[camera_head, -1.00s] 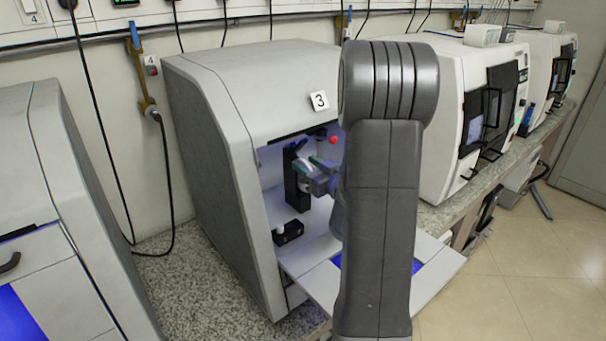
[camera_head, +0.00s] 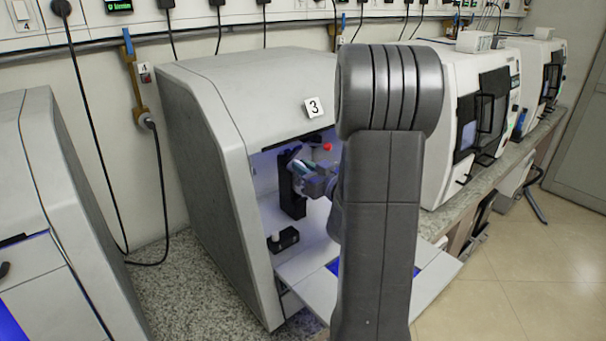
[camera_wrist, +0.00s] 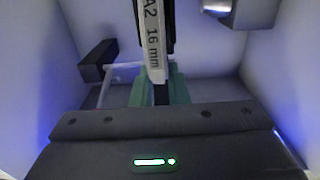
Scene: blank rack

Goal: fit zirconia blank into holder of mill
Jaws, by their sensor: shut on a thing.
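The zirconia blank (camera_wrist: 153,45) is seen edge-on in the wrist view, a pale disc edge marked "A2 16 mm". My gripper (camera_wrist: 158,92), with greenish finger pads, is shut on its near edge. The dark holder (camera_head: 292,182) stands upright inside the open chamber of mill 3 (camera_head: 240,120). In the head view my gripper (camera_head: 308,180) is inside the chamber, right in front of the holder. A dark part is directly beyond the blank in the wrist view. I cannot tell whether the blank is seated in it. My arm hides the chamber's right side.
The mill's lowered door (camera_head: 300,275) lies open in front. A small dark block with a white knob (camera_head: 284,240) is on the chamber floor. A red button (camera_head: 327,147) is at the back. Other mills (camera_head: 470,110) stand to the right and left.

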